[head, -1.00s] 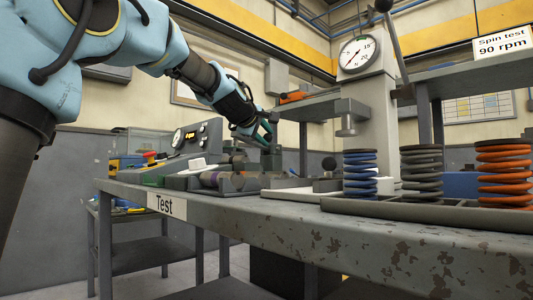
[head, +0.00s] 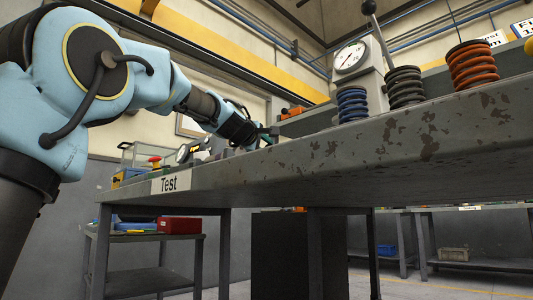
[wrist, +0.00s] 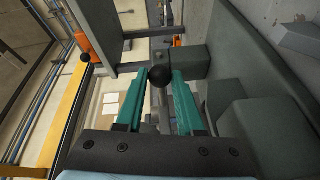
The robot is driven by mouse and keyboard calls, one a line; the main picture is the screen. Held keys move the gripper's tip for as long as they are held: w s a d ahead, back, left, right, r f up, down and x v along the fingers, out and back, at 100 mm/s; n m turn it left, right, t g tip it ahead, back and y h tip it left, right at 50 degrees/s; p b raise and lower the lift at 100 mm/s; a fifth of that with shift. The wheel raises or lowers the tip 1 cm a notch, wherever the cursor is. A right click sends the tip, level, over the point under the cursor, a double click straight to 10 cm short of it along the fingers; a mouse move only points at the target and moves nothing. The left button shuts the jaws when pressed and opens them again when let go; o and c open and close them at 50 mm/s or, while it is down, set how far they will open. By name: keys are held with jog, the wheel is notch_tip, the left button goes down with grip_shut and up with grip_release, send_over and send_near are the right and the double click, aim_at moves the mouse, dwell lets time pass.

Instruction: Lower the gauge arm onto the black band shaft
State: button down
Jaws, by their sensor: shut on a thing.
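In the wrist view my gripper (wrist: 165,80) has its two teal fingers closed on a black ball knob (wrist: 157,76). The knob looks like the handle end of the gauge arm, but the rest of that arm is hard to make out behind the fingers. In the head view my gripper (head: 268,133) is small, just above the far left part of the bench top. The black band shaft cannot be made out in either current view; the bench edge hides most of the top in the head view.
The worn grey bench (head: 300,160) carries a blue spring (head: 352,104), a dark spring (head: 405,87) and an orange spring (head: 472,65) at the right. Behind them stands a press with a dial (head: 350,57). Large grey-green blocks (wrist: 250,135) lie close right of my fingers in the wrist view.

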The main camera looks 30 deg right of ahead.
jog(key=shift+f, duration=0.1)
jog(key=c, duration=0.5)
grip_release()
jog(key=shift+c, duration=0.2)
jog(key=b+v, duration=0.2)
jog(key=v, duration=0.8)
jog(key=shift+s+a, duration=0.2)
jog(key=shift+a, duration=0.15)
